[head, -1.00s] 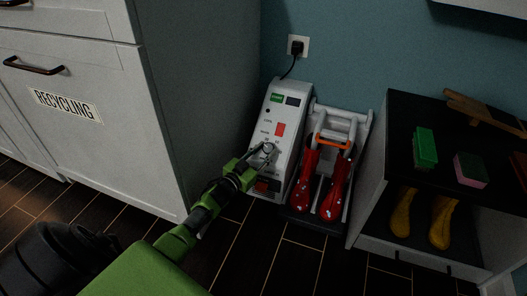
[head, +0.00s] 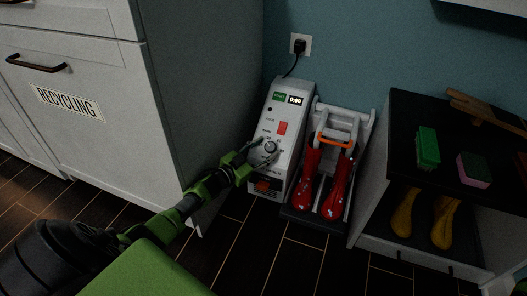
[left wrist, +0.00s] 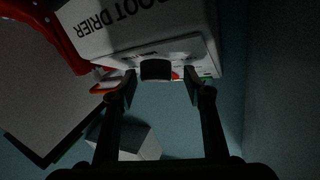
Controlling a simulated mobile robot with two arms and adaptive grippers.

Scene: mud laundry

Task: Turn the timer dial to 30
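The white boot drier (head: 290,110) stands against the wall; its display (head: 295,100) is lit and seems to read 0:00. The grey timer dial (head: 270,147) is on its sloping front, with small marks around it too small to read. My left gripper (head: 261,153) is at the dial, coming from the lower left, its fingers apart. In the left wrist view, the two fingers (left wrist: 160,84) are spread, with a dark block (left wrist: 156,70), apparently the dial, between their tips. I cannot tell whether they touch it. My right gripper is not in view.
Red boots (head: 335,190) stand on the rack (head: 364,130) at right. The recycling cabinet (head: 100,120) is close on the left. A dark-topped bench (head: 400,120) stands further right.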

